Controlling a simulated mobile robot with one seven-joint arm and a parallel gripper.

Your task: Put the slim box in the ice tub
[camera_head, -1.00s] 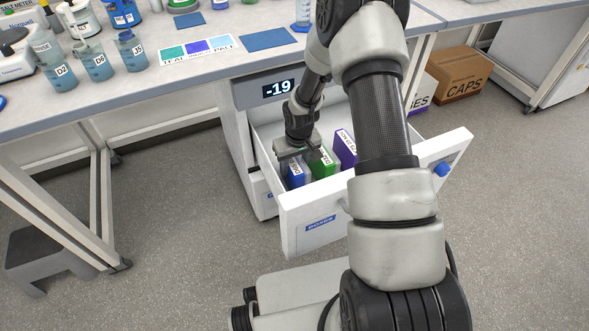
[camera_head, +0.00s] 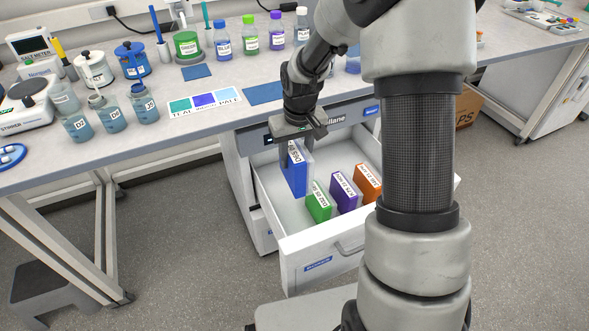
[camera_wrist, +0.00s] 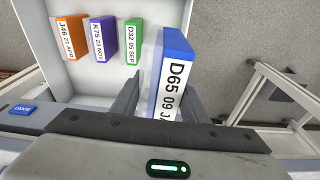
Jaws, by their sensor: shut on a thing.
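My gripper (camera_head: 297,143) is shut on a blue slim box (camera_head: 296,174) and holds it upright, raised above the drawer floor. In the wrist view the blue box (camera_wrist: 175,78) sits between the two fingers, and its white label reads "D65 09 J", with the rest hidden. No ice tub can be made out in either view.
The open white drawer (camera_head: 290,245) holds a green box (camera_head: 318,204), a purple box (camera_head: 345,192) and an orange box (camera_head: 368,182). The bench (camera_head: 225,97) above has bottles, a colour card (camera_head: 204,101) and a blue mat (camera_head: 265,93). My arm hides the drawer's right side.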

